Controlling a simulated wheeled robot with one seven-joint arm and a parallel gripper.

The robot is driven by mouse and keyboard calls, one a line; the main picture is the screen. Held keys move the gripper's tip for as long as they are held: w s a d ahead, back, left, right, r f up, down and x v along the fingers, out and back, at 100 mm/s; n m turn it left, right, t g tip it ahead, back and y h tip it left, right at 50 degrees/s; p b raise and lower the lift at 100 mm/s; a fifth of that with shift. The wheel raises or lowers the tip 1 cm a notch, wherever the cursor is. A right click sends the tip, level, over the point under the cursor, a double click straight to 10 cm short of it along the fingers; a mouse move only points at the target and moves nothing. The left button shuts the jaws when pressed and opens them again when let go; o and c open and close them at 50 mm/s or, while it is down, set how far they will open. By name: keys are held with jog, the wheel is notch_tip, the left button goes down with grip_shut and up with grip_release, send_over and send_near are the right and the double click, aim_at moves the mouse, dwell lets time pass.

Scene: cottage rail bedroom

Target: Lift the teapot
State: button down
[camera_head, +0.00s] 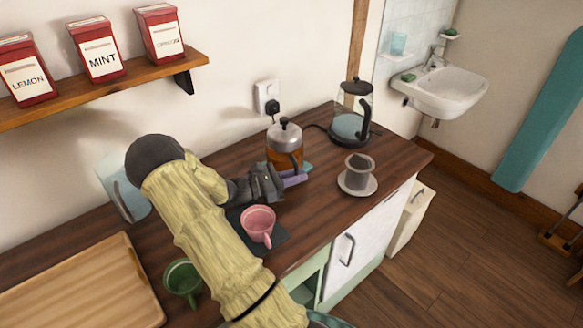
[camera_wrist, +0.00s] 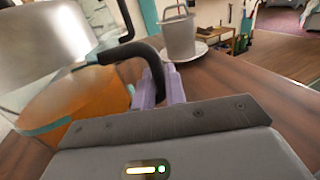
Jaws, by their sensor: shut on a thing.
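The teapot (camera_head: 283,152) is a glass pot with a silver lid and amber liquid, near the wall on the dark wooden counter. It fills the left of the wrist view (camera_wrist: 75,105), with its black handle curving toward my fingers. My gripper (camera_head: 294,178) reaches in from the left, at the pot's front side. Its purple fingers (camera_wrist: 160,90) are shut on the black handle. The pot's base is partly hidden by my gripper, so I cannot tell whether it touches the counter.
A glass kettle (camera_head: 350,112) stands behind to the right. A grey cup-shaped dripper (camera_head: 357,174) sits on a white saucer to the right. A pink mug (camera_head: 258,222) and a green mug (camera_head: 182,280) stand in front. A wooden tray (camera_head: 85,290) lies at left. A shelf (camera_head: 100,88) holds red tins.

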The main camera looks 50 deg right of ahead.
jog(key=shift+r, duration=0.15)
jog(key=shift+r, duration=4.8)
